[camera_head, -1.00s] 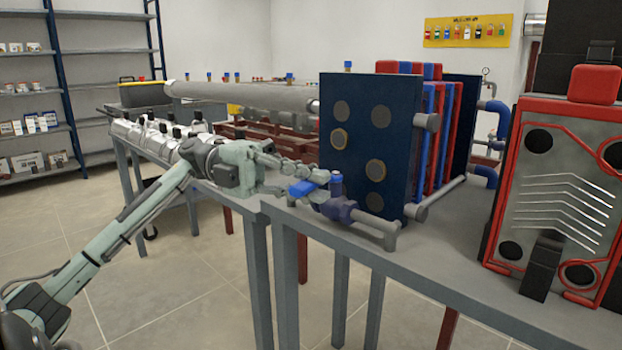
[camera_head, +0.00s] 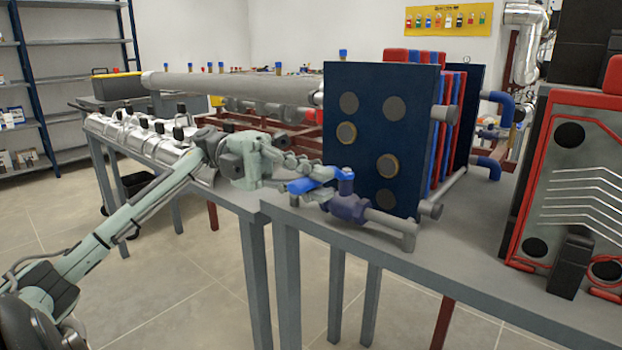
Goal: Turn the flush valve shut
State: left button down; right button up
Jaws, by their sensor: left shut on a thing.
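The flush valve (camera_head: 348,208) has a dark blue-purple body on a short grey pipe, low in front of the dark blue end plate (camera_head: 385,95) of the plate exchanger. Its bright blue lever handle (camera_head: 306,184) points left from the blue stem top toward my gripper. My left gripper (camera_head: 312,174) comes in from the left, with its fingers closed around the handle. The fingers hide part of the handle. My right gripper is not in view.
The grey bench (camera_head: 465,235) carries the exchanger and valve. A red-framed plate (camera_head: 570,180) with a black block (camera_head: 572,262) stands at right. A long grey cylinder (camera_head: 235,84) lies behind my left gripper. The floor at front left is clear.

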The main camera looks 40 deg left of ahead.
pick_arm(q)
jog(key=c, duration=1.6)
grip_release()
jog(key=shift+o, duration=0.5)
jog(key=shift+a, duration=0.15)
jog(key=a, duration=1.2)
jog(key=shift+d, duration=0.1)
